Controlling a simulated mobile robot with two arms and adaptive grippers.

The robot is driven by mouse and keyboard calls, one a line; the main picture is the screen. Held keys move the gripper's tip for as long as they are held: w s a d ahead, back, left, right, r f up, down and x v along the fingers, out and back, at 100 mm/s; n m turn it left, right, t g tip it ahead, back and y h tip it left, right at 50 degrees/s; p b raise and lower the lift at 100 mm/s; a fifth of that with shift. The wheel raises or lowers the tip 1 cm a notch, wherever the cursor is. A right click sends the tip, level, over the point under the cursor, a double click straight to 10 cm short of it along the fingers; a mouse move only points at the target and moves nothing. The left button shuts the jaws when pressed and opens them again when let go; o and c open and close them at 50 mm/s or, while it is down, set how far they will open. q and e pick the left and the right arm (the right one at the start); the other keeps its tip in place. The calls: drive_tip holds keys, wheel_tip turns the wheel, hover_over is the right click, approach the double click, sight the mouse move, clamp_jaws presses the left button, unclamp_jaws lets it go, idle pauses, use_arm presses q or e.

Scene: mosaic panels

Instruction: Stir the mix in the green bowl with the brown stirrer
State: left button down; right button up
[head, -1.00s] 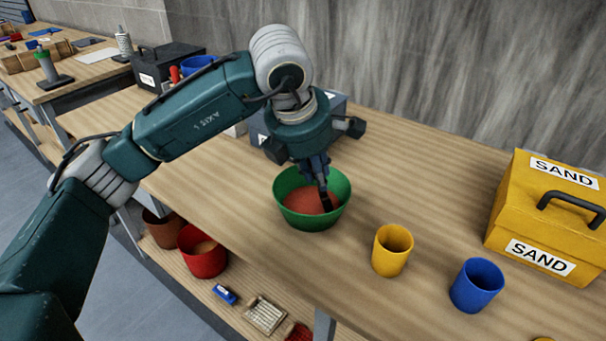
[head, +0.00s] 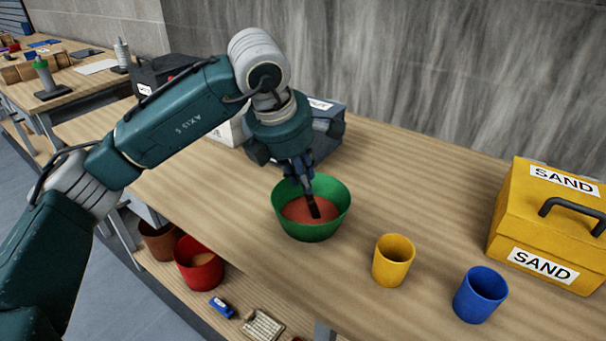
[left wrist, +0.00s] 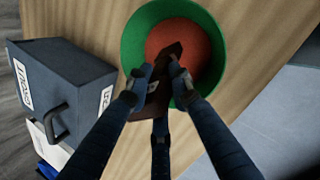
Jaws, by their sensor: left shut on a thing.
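The green bowl (head: 322,229) stands on the wooden workbench and holds a reddish-orange mix (head: 298,210). My left gripper (head: 304,182) is above the bowl, shut on the brown stirrer (head: 312,205). The stirrer points down, and its lower end is in the bowl at the mix, near the middle. In the left wrist view the fingers (left wrist: 160,80) close around the dark brown stirrer (left wrist: 164,64), with the green bowl (left wrist: 134,45) and the mix (left wrist: 190,36) beyond. How deep the tip sits cannot be told. My right gripper is not in view.
A yellow cup (head: 392,266) and a blue cup (head: 479,300) stand right of the bowl. A yellow SAND box (head: 540,215) is farther right. A grey labelled box (left wrist: 62,85) stands close beside the bowl.

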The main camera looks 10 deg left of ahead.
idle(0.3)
use_arm(q)
drive_tip(key=shift+r+p, duration=0.5)
drive_tip(key=shift+r, duration=0.25)
wheel_tip(320, 180, up, 2)
drive_tip(key=shift+d+r+p, duration=0.1)
drive_tip(key=shift+d+p, duration=0.05)
drive_tip(key=shift+p, duration=0.55)
wheel_tip(320, 180, up, 2)
drive_tip(key=shift+p, duration=0.65)
drive_tip(key=shift+r+p, duration=0.8)
drive_tip(key=shift+r, duration=0.5)
drive_tip(key=shift+r+p, duration=0.85)
drive_tip(key=shift+r, duration=0.5)
drive_tip(key=shift+w, duration=0.1)
